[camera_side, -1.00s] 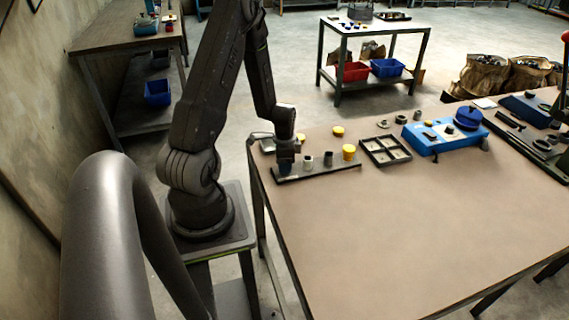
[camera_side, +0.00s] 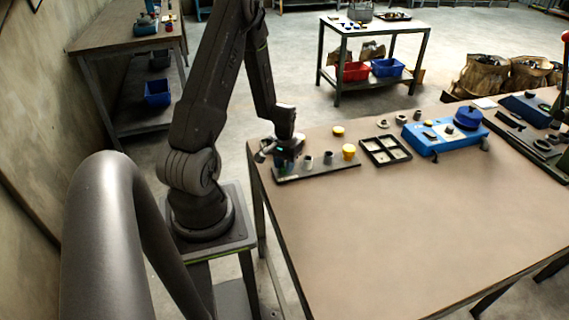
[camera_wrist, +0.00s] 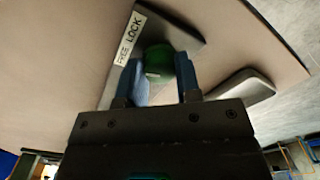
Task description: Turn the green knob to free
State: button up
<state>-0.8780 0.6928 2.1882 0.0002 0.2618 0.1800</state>
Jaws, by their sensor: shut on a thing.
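The green knob (camera_wrist: 156,60) sits between the two blue fingers of my gripper (camera_wrist: 160,72) in the wrist view, and the fingers are shut on it. A pale mark shows on the knob's near side. A white label (camera_wrist: 129,39) reading FREE and LOCK lies beside the knob, on the dark base bar. In the side view my gripper (camera_side: 286,165) is down at the left end of the dark bar (camera_side: 325,172). The knob is hidden there by my gripper.
A dark divided tray (camera_side: 385,150) and a blue box (camera_side: 440,137) lie further right. The front of the table (camera_side: 400,230) is clear.

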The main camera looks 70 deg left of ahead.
jog(key=n, duration=0.5)
jog(key=shift+a+r, duration=0.1)
jog(key=shift+n, duration=0.4)
jog(key=o, duration=0.9)
notch_tip(320, 180, up, 14)
jog(key=shift+f, duration=0.15)
dwell(0.6)
jog(key=w+d+r+m+t+y, duration=0.1)
jog(key=d+r+m+t, duration=0.1)
jog(key=d+r+m, duration=0.6)
jog(key=d+r+m+t, duration=0.1)
jog(key=d+r+t, duration=0.1)
jog(key=d+r, duration=0.75)
jog(key=s+d+m, duration=0.1)
jog(key=s+d, duration=0.1)
jog(key=d, duration=0.1)
jog(key=s+d+m+t, duration=0.1)
jog(key=s+d+m, duration=0.1)
jog(key=d, duration=0.2)
jog(key=s+d+m+h, duration=0.1)
jog(key=s+d, duration=0.1)
jog(key=d, duration=0.1)
jog(key=shift+d+r+m+t, duration=0.2)
jog(key=shift+m+t, duration=0.1)
jog(key=shift+m, duration=0.1)
